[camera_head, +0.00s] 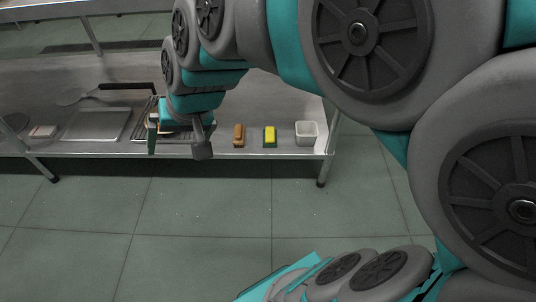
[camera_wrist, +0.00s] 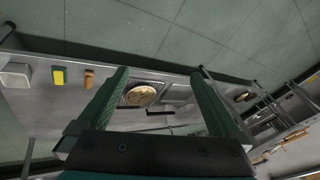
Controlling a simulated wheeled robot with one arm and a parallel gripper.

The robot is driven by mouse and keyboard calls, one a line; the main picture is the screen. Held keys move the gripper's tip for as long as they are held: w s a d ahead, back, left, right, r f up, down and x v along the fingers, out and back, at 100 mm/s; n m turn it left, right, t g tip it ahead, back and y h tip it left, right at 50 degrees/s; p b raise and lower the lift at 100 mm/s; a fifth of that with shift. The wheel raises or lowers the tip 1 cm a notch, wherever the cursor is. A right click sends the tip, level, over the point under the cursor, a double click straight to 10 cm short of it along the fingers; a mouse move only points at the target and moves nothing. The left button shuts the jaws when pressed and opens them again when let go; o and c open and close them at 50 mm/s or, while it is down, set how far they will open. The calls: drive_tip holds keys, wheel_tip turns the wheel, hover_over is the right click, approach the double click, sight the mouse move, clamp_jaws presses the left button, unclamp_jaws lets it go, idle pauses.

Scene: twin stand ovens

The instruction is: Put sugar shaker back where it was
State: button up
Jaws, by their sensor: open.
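I cannot pick out a sugar shaker in either view. My gripper (camera_head: 177,138) is in front of the low steel shelf (camera_head: 262,155) in the head view, with its fingers apart. In the wrist view my gripper (camera_wrist: 159,74) shows two green fingers spread wide with nothing held between them. A round tan item (camera_wrist: 140,95) on the shelf shows between the fingers, beyond them. In the head view the gripper partly hides the wire rack (camera_head: 143,132) and whatever lies behind it.
On the shelf lie a brown block (camera_head: 239,134), a yellow and green sponge (camera_head: 270,136), a white container (camera_head: 307,132), a metal tray (camera_head: 95,124), a black-handled spatula (camera_head: 122,86) and a small pale box (camera_head: 43,131). The tiled floor (camera_head: 195,225) in front is clear.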

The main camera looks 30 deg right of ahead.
drive_tip(key=s+d+f+n+g+h, duration=0.1)
drive_tip(key=s+d+f+g, duration=0.2)
drive_tip(key=s, duration=0.6)
drive_tip(key=s+d+f+n+g+h, duration=0.1)
drive_tip(key=s+d+f, duration=0.4)
drive_tip(key=s, duration=0.5)
drive_tip(key=shift+s+d+f+n+g+h, duration=0.3)
drive_tip(key=shift+g+h, duration=0.3)
drive_tip(key=shift+g, duration=0.5)
